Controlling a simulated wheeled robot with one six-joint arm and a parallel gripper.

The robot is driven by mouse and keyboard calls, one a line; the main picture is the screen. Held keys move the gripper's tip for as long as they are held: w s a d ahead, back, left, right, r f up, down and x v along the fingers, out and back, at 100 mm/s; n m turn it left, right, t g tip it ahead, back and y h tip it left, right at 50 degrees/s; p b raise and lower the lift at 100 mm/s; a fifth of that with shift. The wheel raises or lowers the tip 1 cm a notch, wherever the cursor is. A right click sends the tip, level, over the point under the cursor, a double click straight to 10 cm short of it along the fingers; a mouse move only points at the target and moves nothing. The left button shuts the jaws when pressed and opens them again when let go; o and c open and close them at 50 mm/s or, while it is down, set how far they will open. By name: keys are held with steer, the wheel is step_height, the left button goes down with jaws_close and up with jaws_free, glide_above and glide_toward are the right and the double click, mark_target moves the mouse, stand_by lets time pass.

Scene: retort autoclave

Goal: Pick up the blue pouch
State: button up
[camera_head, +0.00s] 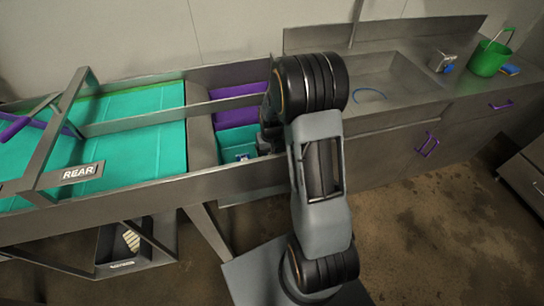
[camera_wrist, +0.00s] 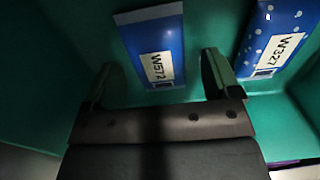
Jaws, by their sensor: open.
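In the wrist view, a blue pouch (camera_wrist: 152,40) with a white label reading W572 lies on a teal surface, just ahead of my gripper (camera_wrist: 158,75). My gripper is open, and the near end of this pouch reaches between its fingertips. I cannot tell whether the fingers touch it. A second blue pouch (camera_wrist: 273,40), with white spots and a label reading W327, lies to the right, outside the fingers. In the head view, a small blue and white patch of a pouch (camera_head: 243,156) shows in the teal bin beside my arm. My arm hides the gripper there.
Teal bin walls (camera_wrist: 60,60) stand close around the gripper. A metal frame with a REAR sign (camera_head: 82,173) stands at the left over teal trays (camera_head: 140,140). A purple panel (camera_head: 240,90) is behind the bin. A sink and a green bucket (camera_head: 488,58) are at the right.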

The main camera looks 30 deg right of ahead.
steer(key=shift+f, duration=0.4)
steer(key=c, duration=1)
